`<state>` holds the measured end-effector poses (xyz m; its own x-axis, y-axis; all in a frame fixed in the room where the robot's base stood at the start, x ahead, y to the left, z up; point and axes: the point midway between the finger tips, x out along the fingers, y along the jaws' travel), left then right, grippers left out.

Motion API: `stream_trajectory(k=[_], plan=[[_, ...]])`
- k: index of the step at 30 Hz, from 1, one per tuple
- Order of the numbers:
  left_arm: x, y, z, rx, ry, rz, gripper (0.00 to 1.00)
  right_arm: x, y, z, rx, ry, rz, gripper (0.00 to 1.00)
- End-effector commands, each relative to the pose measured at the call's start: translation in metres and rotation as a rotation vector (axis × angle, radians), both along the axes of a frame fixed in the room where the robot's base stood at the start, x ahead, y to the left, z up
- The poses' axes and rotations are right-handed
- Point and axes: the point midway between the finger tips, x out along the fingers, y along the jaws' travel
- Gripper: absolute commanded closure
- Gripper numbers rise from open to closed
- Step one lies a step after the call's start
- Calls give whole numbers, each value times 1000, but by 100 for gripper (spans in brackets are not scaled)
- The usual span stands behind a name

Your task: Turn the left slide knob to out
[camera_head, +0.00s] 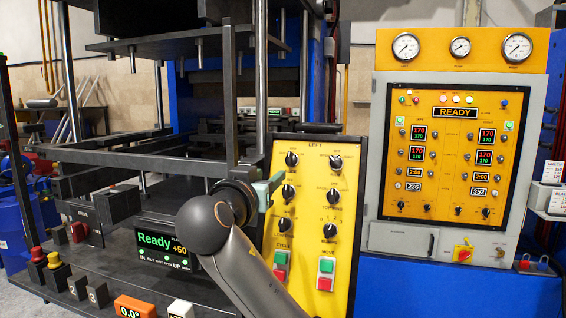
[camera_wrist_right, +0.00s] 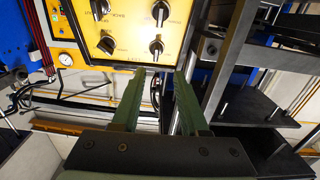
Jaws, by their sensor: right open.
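The yellow control panel headed LEFT (camera_head: 310,205) carries two columns of black knobs, including an upper left knob (camera_head: 292,159), a middle left knob (camera_head: 288,192) and a lower left knob (camera_head: 284,224). Their small labels are too blurred to tell which is the slide knob. My right gripper (camera_head: 270,188) is at the panel's left side, close to the upper and middle left knobs. In the right wrist view my right gripper (camera_wrist_right: 160,75) is open and empty, its fingertips pointing towards a knob (camera_wrist_right: 156,46) with a gap between. My left gripper is not in view.
Green and red buttons (camera_head: 281,264) sit low on the panel. Dark press frame bars (camera_head: 140,150) stand close on the left, with a Ready display (camera_head: 163,248) below. A second yellow panel (camera_head: 447,150) with gauges stands at right.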

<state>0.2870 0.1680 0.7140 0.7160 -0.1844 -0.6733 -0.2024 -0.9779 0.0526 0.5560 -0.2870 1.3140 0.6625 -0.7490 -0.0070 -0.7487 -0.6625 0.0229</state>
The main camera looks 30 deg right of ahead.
Motion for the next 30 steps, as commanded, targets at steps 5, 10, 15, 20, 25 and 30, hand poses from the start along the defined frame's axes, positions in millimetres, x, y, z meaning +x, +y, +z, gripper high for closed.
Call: stream_trajectory(k=[5, 10, 15, 20, 25, 30], plan=[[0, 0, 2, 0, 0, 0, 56, -1, -8, 11, 10, -23, -23, 56], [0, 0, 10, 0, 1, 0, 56, 17, -29, 12, 8, -18, -25, 56], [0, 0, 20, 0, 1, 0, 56, 40, -57, 12, 8, -17, -24, 56], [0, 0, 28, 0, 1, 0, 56, 59, -79, 11, 8, -18, -23, 56], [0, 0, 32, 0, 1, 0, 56, 72, -92, 10, 9, -20, -20, 56], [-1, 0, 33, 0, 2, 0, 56, 76, -97, 9, 10, -21, -18, 56]])
